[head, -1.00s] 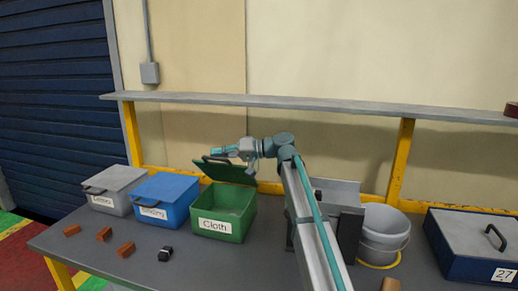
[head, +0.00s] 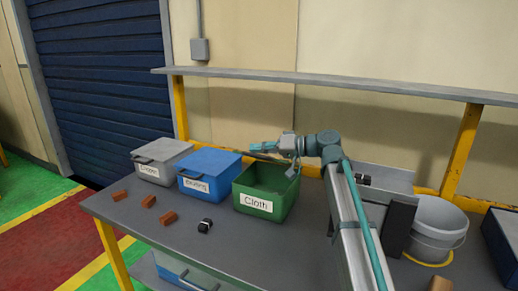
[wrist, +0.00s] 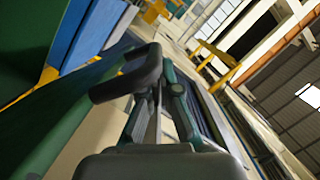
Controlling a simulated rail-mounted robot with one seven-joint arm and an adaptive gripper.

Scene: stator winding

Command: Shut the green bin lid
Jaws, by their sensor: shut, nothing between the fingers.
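My gripper (head: 257,147) is shut and empty, pointing left above the back of the bin. In the wrist view, my gripper (wrist: 152,95) is beside a black bar that may be the lid's handle. A dark green surface fills the left side there. I cannot tell whether they touch.
A blue bin (head: 208,172) and a grey bin (head: 160,160), both lidded, stand left of the green one. Several brown blocks (head: 148,201) and a small black object (head: 205,226) lie in front. A shelf (head: 330,84) runs behind; a bucket (head: 438,228) stands right.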

